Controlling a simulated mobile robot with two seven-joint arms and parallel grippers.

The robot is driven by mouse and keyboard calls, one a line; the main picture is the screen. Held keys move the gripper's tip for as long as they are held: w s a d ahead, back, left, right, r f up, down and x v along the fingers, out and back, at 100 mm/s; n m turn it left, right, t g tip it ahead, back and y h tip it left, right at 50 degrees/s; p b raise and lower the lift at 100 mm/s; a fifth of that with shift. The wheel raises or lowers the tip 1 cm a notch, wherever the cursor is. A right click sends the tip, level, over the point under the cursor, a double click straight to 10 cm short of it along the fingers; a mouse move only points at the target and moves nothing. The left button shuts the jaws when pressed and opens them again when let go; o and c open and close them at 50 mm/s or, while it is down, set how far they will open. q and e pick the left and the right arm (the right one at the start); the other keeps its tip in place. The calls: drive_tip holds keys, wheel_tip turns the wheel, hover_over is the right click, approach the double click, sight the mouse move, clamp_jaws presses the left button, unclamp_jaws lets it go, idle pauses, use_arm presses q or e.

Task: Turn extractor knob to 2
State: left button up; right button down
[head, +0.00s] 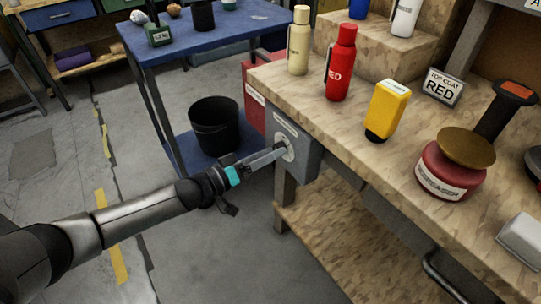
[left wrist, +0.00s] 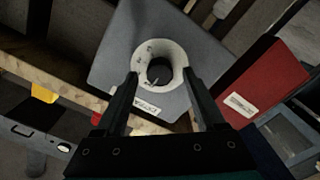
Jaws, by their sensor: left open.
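The extractor knob (left wrist: 160,72) is a dark round knob on a pale numbered dial (left wrist: 176,56), on the face of a grey box (head: 310,148) fixed to the end of the wooden workbench. My left gripper (head: 285,147) reaches the dial in the head view. In the left wrist view the left gripper (left wrist: 160,82) is open, with one finger on each side of the knob. I cannot tell whether the fingers touch it. In the head view the gripper partly hides the dial. The dial's numbers are too small to read. My right gripper is not in view.
The workbench (head: 350,105) holds a cream bottle (head: 299,42), a red bottle (head: 340,65), a yellow bottle (head: 387,110) and a degreaser tin (head: 450,175). A red box (head: 253,95) sits beside the grey box. A blue table (head: 180,38) and black bin (head: 214,125) stand behind.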

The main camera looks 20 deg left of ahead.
use_arm(q)
drive_tip(key=shift+w+d, duration=0.2)
drive_tip(key=shift+w, duration=0.05)
drive_tip(key=shift+c, duration=0.2)
clamp_jaws()
idle(0.3)
